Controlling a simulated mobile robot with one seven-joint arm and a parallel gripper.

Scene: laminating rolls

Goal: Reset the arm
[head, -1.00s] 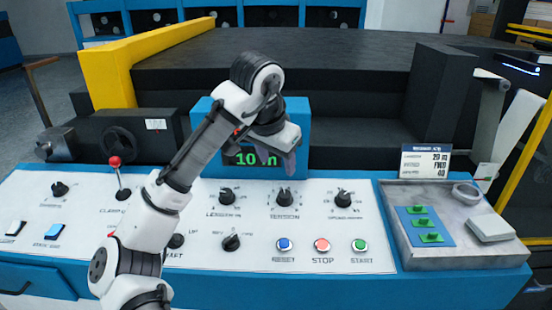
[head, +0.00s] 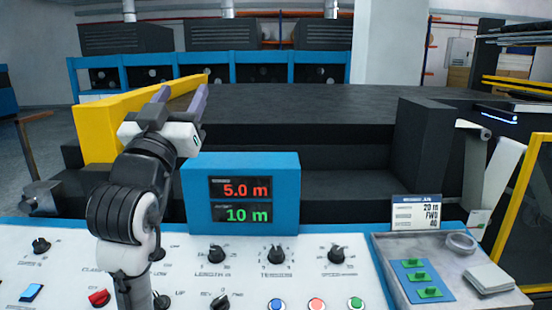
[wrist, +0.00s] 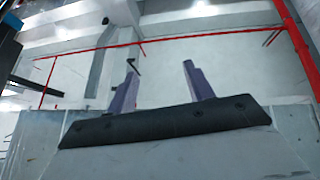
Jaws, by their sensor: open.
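My gripper (head: 180,98) is raised above the left part of the control panel (head: 185,279), in front of the dark machine bed. Its two purple fingers point up and away, apart and empty. In the wrist view the open fingers (wrist: 157,88) show against the ceiling, with nothing between them. The blue display box (head: 241,166) stands to the right of and below the gripper, apart from it. It reads 5.0 m in red and 10 m in green. My arm hides part of the panel's left side.
Knobs and a blue button (head: 276,305), red button (head: 316,305) and green button (head: 356,304) line the panel. A grey tray (head: 388,262) with green parts and a job card (head: 416,212) is at the right. A yellow beam (head: 105,130) stands left of the gripper. Space above the machine bed (head: 300,100) is clear.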

